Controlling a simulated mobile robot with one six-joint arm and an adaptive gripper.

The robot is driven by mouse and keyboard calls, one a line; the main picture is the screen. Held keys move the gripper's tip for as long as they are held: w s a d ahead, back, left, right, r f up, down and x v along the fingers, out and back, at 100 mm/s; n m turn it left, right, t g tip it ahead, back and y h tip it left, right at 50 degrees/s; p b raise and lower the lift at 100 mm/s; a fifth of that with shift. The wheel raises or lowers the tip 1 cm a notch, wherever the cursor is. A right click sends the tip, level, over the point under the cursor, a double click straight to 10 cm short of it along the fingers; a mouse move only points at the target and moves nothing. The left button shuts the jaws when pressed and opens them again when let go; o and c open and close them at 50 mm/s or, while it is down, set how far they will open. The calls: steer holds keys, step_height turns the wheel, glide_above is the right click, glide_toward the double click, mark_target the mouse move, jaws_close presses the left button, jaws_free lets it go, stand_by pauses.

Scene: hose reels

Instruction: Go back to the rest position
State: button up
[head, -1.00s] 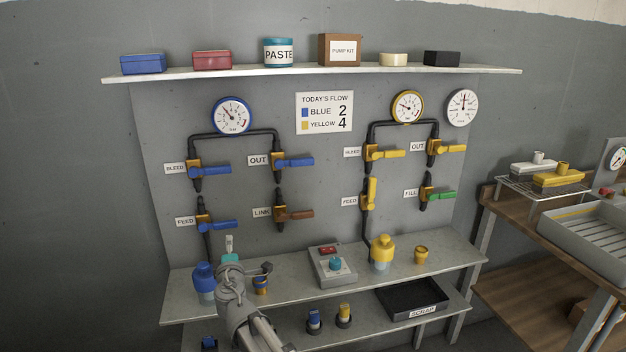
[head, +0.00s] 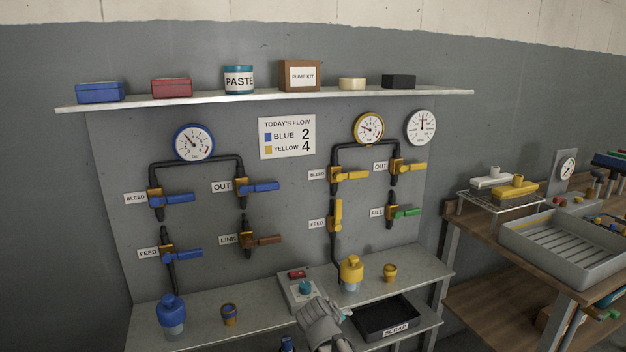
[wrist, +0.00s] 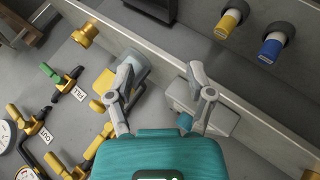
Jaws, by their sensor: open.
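My gripper shows at the lower middle of the head view (head: 345,316), in front of the bench and near the scrap tray. In the wrist view its two fingers (wrist: 160,80) are spread apart with nothing between them. The wrist view looks at the bench's front edge, with the yellow-capped bottle (wrist: 128,72) behind the left finger and the grey control box (wrist: 205,112) behind the right finger. In the head view the yellow-capped bottle (head: 350,273) and the control box (head: 298,290) stand upright on the bench.
The black scrap tray (head: 385,318) lies on the lower shelf. A wall panel (head: 290,210) carries valves and gauges. A wooden side table (head: 490,232) stands right.

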steer(key=s+d+f+m+g+y, duration=0.25)
steer(key=s+d+g, duration=0.2)
steer(key=s, duration=0.25)
steer(key=s+d+f+m+g+y, duration=0.25)
steer(key=s+d+g, duration=0.2)
steer(key=s, duration=0.35)
step_height(320, 180, up, 18)
steer(key=t+p, duration=0.1)
steer(key=p, duration=1.7)
steer(key=shift+w+d+f, duration=0.2)
steer(key=shift+d+f, duration=0.05)
steer(key=shift+d, duration=0.05)
steer(key=shift+f, duration=0.1)
